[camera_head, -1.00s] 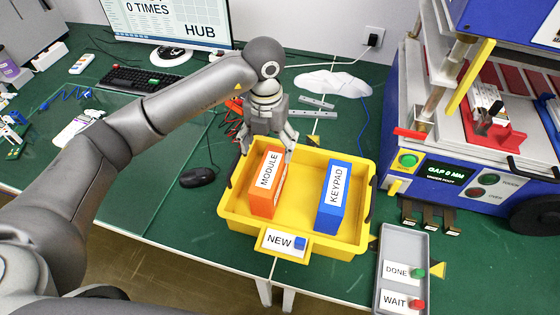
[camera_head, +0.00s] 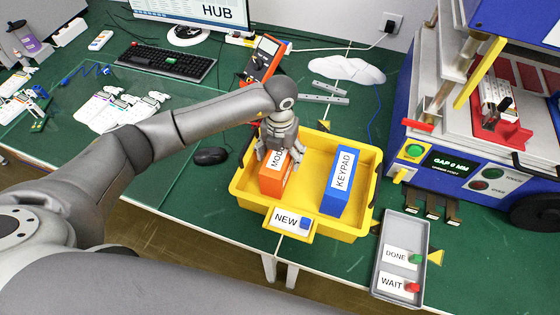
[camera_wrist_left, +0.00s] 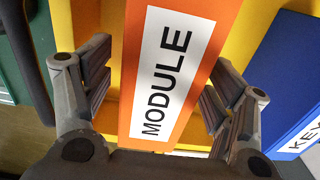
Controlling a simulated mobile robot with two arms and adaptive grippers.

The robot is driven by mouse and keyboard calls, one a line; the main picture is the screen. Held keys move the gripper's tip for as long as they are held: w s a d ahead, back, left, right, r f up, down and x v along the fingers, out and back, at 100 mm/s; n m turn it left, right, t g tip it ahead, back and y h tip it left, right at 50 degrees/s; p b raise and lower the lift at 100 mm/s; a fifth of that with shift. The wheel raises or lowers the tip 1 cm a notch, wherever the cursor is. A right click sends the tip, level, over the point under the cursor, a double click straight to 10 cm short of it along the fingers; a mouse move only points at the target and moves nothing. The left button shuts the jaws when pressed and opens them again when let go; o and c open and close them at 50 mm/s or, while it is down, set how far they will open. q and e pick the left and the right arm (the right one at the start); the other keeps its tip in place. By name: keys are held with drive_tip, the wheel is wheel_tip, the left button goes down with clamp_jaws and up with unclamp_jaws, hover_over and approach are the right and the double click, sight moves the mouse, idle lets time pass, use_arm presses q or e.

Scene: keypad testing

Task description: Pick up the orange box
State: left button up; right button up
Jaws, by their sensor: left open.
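The orange box (camera_head: 272,184) with a MODULE label stands in the left part of the yellow bin (camera_head: 247,200). My left gripper (camera_head: 277,150) is over the box's far end and covers part of its label. In the left wrist view, the orange box (camera_wrist_left: 190,60) lies between the two open fingers of my left gripper (camera_wrist_left: 168,100), one finger on each side. Gaps show between the finger pads and the box sides. My right gripper is not in view.
A blue KEYPAD box (camera_head: 340,184) stands in the same bin, to the right of the orange box. A grey tray (camera_head: 401,240) with DONE and WAIT labels lies right of the bin. A blue and white press machine (camera_head: 480,130) stands at the right. A mouse (camera_head: 211,156) lies left of the bin.

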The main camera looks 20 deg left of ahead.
use_arm(q)
drive_tip(key=c, duration=1.2)
drive_tip(key=shift+r, duration=0.1)
drive_tip(key=shift+c, duration=0.3)
